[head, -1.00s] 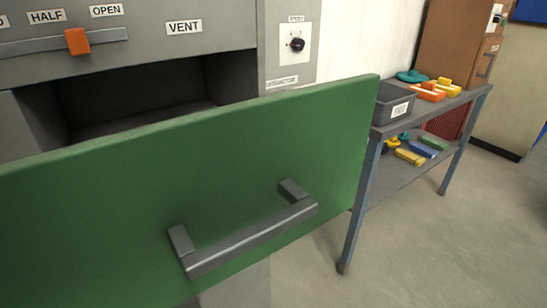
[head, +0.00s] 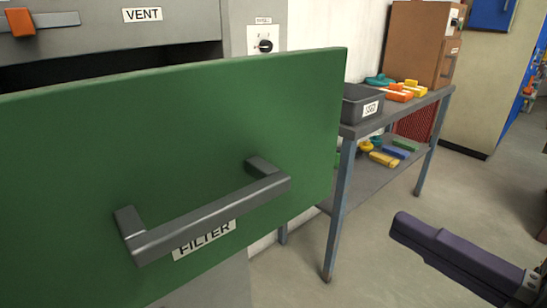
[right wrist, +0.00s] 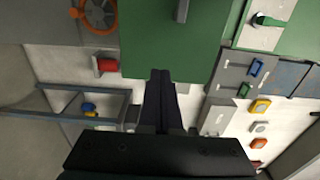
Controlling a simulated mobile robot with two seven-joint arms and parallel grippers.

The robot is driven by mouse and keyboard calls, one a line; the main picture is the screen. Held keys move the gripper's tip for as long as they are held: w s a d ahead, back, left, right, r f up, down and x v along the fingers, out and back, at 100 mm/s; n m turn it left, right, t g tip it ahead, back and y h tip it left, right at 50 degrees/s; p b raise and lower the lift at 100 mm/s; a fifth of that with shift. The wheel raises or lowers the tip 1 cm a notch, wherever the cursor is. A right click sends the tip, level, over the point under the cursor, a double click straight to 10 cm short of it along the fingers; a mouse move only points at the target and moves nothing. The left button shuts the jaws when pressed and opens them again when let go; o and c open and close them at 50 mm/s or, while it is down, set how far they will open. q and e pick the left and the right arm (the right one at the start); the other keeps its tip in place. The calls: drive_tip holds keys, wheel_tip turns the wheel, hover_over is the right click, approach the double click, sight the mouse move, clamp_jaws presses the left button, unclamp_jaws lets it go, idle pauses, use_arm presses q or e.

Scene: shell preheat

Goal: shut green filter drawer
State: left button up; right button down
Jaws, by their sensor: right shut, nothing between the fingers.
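The green filter drawer front (head: 190,130) fills the left of the head view and stands out from the grey cabinet, with a dark opening behind its top edge. It carries a dark grey bar handle (head: 215,215) and a white FILTER label (head: 204,238), partly covered by the handle. My right gripper (head: 402,226) is shut and empty at the lower right, to the right of the drawer front and apart from it. In the right wrist view its closed fingers (right wrist: 161,76) point towards a green panel (right wrist: 165,45). My left gripper is not in view.
A grey shelf table (head: 400,112) stands right of the drawer, with a dark bin (head: 362,104) and coloured parts on it. A brown cabinet (head: 418,42) is behind. The floor (head: 400,270) around my right gripper is clear.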

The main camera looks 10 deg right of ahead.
drive_tip(key=p, duration=0.3)
approach(294, 166)
drive_tip(key=x, duration=0.5)
drive_tip(key=shift+w+a+r, duration=0.1)
drive_tip(key=shift+w+a, duration=0.05)
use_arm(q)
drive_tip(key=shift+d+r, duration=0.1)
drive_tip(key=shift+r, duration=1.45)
use_arm(e)
drive_tip(key=shift+w+a, duration=0.35)
drive_tip(key=shift+w, duration=0.25)
